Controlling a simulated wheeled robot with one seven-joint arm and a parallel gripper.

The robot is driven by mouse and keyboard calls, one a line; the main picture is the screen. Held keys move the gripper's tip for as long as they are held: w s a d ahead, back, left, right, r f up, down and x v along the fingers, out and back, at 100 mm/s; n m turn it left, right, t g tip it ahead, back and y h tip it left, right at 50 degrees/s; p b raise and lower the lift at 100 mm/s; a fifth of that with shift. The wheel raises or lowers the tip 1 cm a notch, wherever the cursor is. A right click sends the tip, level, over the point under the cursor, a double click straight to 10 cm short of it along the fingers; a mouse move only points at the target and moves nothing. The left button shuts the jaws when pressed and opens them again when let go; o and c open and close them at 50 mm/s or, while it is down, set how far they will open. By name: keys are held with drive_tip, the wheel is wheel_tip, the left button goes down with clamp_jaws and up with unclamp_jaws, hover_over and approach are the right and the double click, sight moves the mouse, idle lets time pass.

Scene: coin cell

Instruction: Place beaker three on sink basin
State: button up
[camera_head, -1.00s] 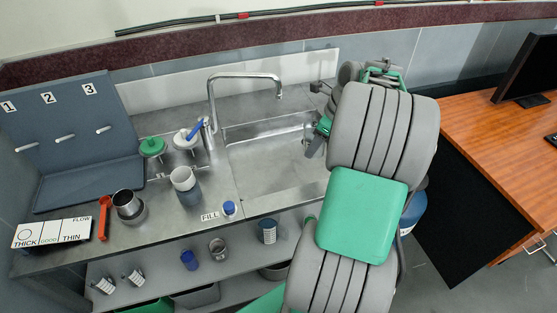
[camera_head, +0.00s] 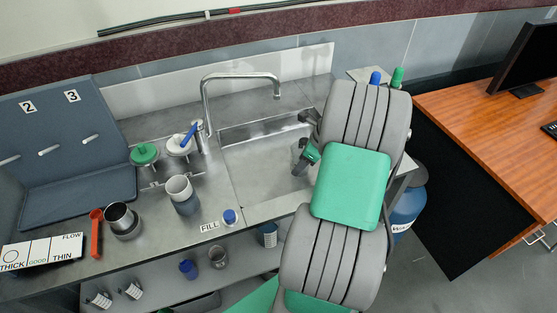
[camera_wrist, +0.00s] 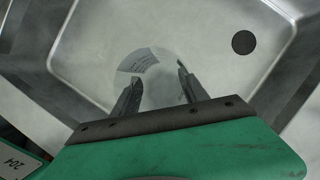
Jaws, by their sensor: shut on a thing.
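My gripper (camera_head: 301,163) is over the right part of the basin in the head view. In the wrist view, its two dark fingers (camera_wrist: 158,88) are shut on a clear beaker (camera_wrist: 160,72) with a pale, partly legible marking. The basin floor shows through and around the beaker. I cannot tell whether its bottom touches the floor. In the head view the beaker cannot be made out.
A curved faucet (camera_head: 240,77) rises behind the basin. A wooden desk (camera_head: 485,130) is at the right.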

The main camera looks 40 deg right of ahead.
drive_tip(key=w+a, duration=0.1)
drive_tip(key=w+a+f, duration=0.1)
drive_tip(key=w, duration=0.1)
drive_tip(key=shift+w+a+p, duration=0.1)
drive_tip(key=shift+w+p, duration=0.2)
drive_tip(key=w+a, duration=0.2)
drive_tip(key=w, duration=0.1)
drive_tip(key=shift+w+a+p, duration=0.1)
drive_tip(key=shift+w+p, duration=0.15)
drive_tip(key=shift+p, duration=0.1)
drive_tip(key=shift+s+f, duration=0.1)
drive_tip(key=shift+f, duration=0.45)
clamp_jaws()
drive_tip(key=o, duration=1.5)
unclamp_jaws()
drive_tip(key=shift+c, duration=0.2)
